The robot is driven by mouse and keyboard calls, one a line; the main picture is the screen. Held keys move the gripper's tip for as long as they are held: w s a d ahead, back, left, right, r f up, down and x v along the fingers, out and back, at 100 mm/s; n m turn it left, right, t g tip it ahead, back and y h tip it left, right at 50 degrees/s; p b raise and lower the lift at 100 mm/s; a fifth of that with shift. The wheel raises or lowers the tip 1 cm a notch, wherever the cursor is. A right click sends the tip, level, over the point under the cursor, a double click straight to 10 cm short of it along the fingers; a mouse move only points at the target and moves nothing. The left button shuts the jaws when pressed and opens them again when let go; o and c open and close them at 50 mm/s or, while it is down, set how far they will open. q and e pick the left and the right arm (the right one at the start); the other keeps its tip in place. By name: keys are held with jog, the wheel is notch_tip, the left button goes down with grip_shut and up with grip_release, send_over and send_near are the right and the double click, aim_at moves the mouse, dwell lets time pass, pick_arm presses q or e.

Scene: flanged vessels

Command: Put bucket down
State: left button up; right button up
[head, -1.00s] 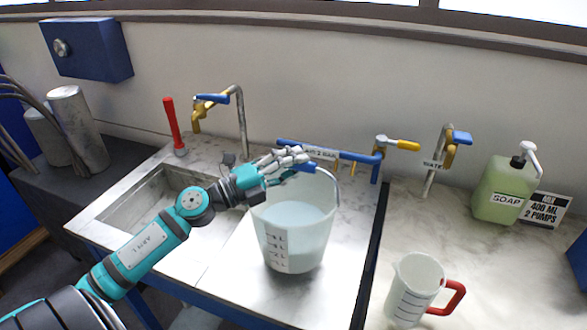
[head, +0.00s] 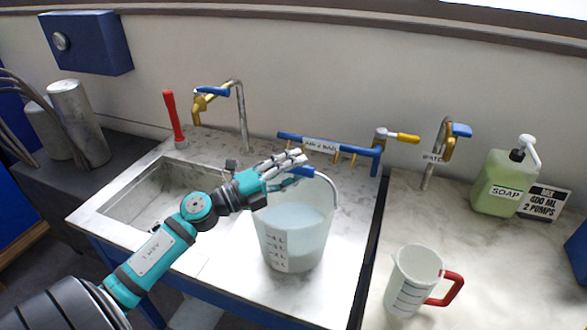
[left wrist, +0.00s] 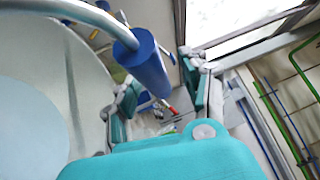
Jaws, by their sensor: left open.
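A translucent bucket (head: 290,240) with pale blue liquid and a printed scale stands upright on the steel sink counter, right of the basin. Its metal handle (head: 332,186) is raised and has a blue grip. My left gripper (head: 290,167) is open at the bucket's rim, beside the blue grip. In the left wrist view, the blue grip (left wrist: 146,64) shows near the open fingers (left wrist: 155,100), with the bucket's rim and liquid on the left. Whether a finger touches the grip is unclear. My right gripper is out of view.
The sink basin (head: 150,190) lies left, with a yellow and blue tap (head: 212,92) behind. A pipe rail (head: 325,147) runs behind the bucket. A measuring jug with a red handle (head: 415,280) and a soap bottle (head: 502,185) stand right. Counter in front of the bucket is clear.

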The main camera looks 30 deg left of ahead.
pick_arm(q)
jog(key=shift+s+a+f+b, duration=0.25)
jog(key=shift+s+b, duration=0.05)
jog(key=b+v, duration=0.4)
jog(key=v, duration=0.7)
jog(key=shift+r, duration=0.2)
